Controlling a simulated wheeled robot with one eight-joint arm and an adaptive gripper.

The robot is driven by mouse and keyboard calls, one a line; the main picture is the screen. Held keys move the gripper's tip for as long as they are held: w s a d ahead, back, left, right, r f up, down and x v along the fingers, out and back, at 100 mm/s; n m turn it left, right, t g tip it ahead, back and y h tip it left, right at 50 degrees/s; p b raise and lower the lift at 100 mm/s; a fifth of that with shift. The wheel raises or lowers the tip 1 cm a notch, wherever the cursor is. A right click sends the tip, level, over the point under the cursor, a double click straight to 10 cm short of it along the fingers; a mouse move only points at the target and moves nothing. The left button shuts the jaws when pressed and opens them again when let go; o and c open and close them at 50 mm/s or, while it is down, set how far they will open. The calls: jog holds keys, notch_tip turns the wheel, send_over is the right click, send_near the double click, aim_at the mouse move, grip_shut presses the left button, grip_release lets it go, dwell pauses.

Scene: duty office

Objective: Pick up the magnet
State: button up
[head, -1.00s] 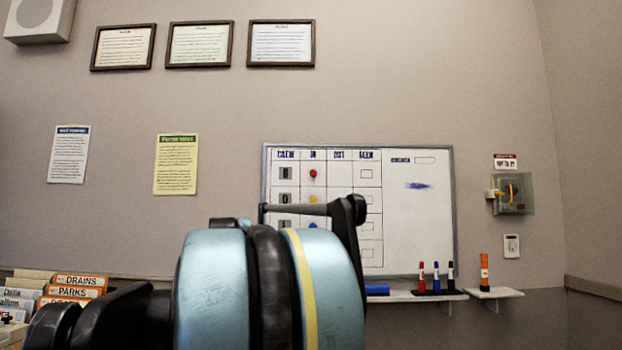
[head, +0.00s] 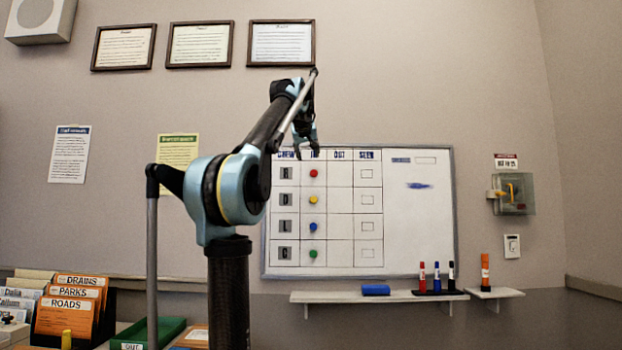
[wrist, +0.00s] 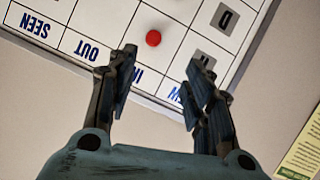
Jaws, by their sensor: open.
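A whiteboard (head: 410,240) hangs on the wall with a column of round magnets under its IN heading. From the top they are a red magnet (head: 314,173), a yellow magnet (head: 313,199), a blue magnet (head: 313,226) and a green magnet (head: 313,253). My gripper (head: 308,150) is raised at the board's top edge, just above the red magnet in the head view. In the wrist view my gripper (wrist: 158,75) is open and empty. The red magnet (wrist: 153,38) lies beyond the fingertips, roughly between them, with no contact.
Below the board is a shelf (head: 335,297) with a blue eraser (head: 376,290) and markers (head: 437,278). A smaller shelf (head: 494,293) holds an orange marker (head: 485,268). Folders (head: 75,305) and a green tray (head: 160,333) stand at lower left.

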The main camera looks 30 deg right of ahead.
aim_at(313, 173)
jog(key=x, duration=1.7)
jog(key=shift+d+r, duration=0.2)
jog(key=shift+d, duration=0.3)
jog(key=c, duration=0.9)
